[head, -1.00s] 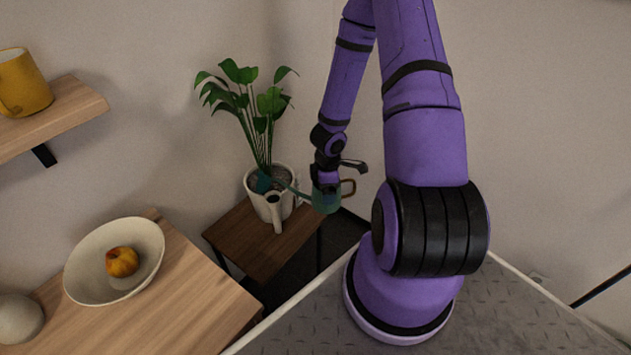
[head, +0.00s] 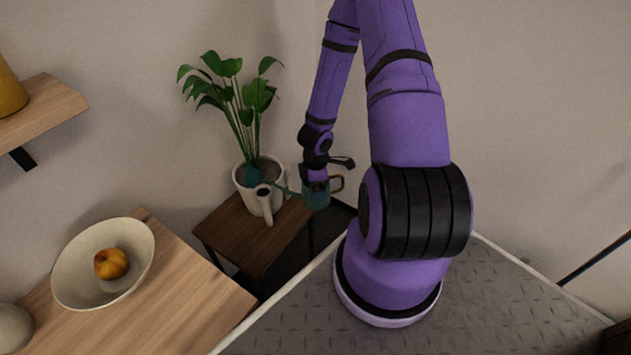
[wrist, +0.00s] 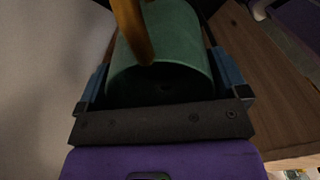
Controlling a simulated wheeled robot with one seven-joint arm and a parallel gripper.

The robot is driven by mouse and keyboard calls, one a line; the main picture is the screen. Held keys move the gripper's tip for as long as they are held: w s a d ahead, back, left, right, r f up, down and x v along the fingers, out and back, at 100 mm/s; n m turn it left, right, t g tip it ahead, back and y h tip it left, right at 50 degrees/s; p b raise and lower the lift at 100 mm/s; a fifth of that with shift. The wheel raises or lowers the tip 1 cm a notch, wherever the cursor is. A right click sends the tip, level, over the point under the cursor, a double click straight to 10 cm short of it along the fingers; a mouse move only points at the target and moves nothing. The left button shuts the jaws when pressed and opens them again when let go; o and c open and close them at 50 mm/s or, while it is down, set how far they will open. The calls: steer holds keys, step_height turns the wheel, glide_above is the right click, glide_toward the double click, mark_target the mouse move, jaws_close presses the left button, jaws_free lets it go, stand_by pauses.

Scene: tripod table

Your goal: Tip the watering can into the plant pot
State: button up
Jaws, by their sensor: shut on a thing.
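The green watering can (head: 316,196) is held in my gripper (head: 315,182), just right of the small dark table. Its spout points left toward the plant pot (head: 244,190), with the spout's teal end (head: 253,173) over the pot's opening. In the wrist view the can's green body (wrist: 165,45) lies between my gripper's blue-sided fingers (wrist: 163,90), with its open end facing the camera. A tan handle (wrist: 132,30) crosses in front of it. The white pot holds a leafy plant (head: 238,95) and stands on the table. Whether water flows cannot be seen.
A white pitcher-like vessel (head: 264,204) stands close in front of the pot on the dark wooden table (head: 235,240). A wooden counter (head: 180,290) at left carries a bowl (head: 75,270) with a fruit (head: 111,263). A shelf (head: 45,107) holds a yellow mug (head: 8,92).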

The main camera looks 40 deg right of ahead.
steer(key=shift+f, duration=0.4)
steer(key=shift+s+d+r+g+h, duration=0.1)
steer(key=shift+r+g+h, duration=0.25)
steer(key=shift+r, duration=0.35)
steer(key=shift+r+h, duration=0.15)
steer(key=shift+h, duration=0.1)
steer(key=shift+s+d+r+g+h, duration=0.15)
steer(key=shift+r+g+h, duration=0.25)
steer(key=shift+r, duration=0.4)
steer(key=shift+r, duration=0.2)
steer(key=shift+r+h, duration=0.3)
steer(key=shift+r, duration=0.1)
stand_by(0.3)
steer(key=shift+r, duration=0.1)
